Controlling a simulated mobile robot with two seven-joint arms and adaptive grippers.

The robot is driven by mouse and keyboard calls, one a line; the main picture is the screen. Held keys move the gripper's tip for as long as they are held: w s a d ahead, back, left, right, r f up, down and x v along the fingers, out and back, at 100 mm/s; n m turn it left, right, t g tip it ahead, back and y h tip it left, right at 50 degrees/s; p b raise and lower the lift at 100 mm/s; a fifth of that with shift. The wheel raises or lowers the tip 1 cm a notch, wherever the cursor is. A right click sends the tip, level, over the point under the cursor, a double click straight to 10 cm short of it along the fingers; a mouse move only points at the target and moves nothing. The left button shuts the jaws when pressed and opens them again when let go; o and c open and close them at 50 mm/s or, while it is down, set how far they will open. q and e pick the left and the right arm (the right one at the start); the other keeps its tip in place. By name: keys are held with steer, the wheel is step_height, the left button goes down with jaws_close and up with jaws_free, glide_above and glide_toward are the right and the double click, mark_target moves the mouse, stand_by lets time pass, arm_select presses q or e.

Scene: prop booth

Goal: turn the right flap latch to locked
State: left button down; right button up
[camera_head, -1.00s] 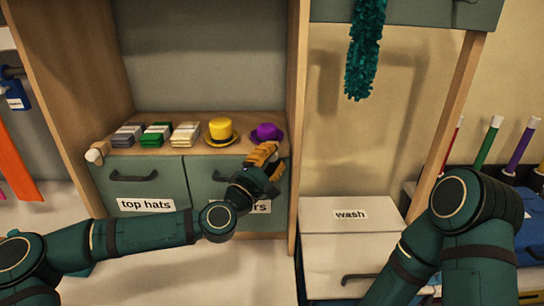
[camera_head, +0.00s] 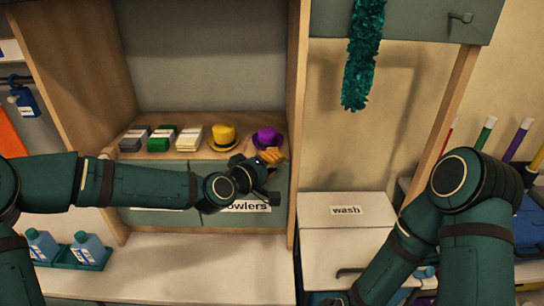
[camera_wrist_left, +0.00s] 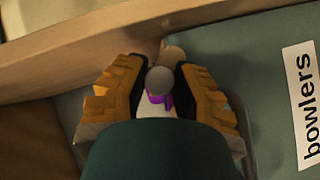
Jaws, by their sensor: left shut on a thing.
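The right flap (camera_head: 278,188), green-grey and labelled "bowlers", closes the front under the shelf; it also shows in the left wrist view (camera_wrist_left: 232,65). My left gripper (camera_head: 271,156) is at its upper right corner. In the left wrist view, its orange-padded fingers (camera_wrist_left: 163,90) are shut on the right flap latch (camera_wrist_left: 160,80), whose round grey end shows between them. The rest of the latch is mostly hidden by the gripper, so I cannot tell its exact angle.
A purple hat (camera_head: 267,138) and a yellow hat (camera_head: 223,137) sit on the shelf just above the flaps, beside several banded stacks. A wooden post (camera_head: 297,120) stands close right of my left gripper. A white "wash" box (camera_head: 345,240) stands further right.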

arm_select(q)
steer(key=shift+d+r+m+y+p, duration=0.15)
steer(key=shift+r+m+y+p, duration=0.4)
steer(key=shift+m, duration=0.15)
steer(key=m+g+y+p, duration=0.1)
steer(key=m+y+p, duration=0.1)
steer(key=p, duration=0.4)
steer(key=shift+f+m+y, duration=0.1)
steer(key=shift+m+y, duration=0.3)
steer(key=shift+y, duration=0.15)
steer(key=shift+f+g+y+p, duration=0.15)
steer(key=shift+g+y+p, duration=0.15)
steer(key=shift+p, duration=0.6)
steer(key=shift+f+m, duration=0.1)
steer(key=shift+m, duration=0.2)
steer(key=shift+f, duration=0.1)
steer(key=c, duration=0.7)
jaws_free()
steer(key=shift+c, duration=0.2)
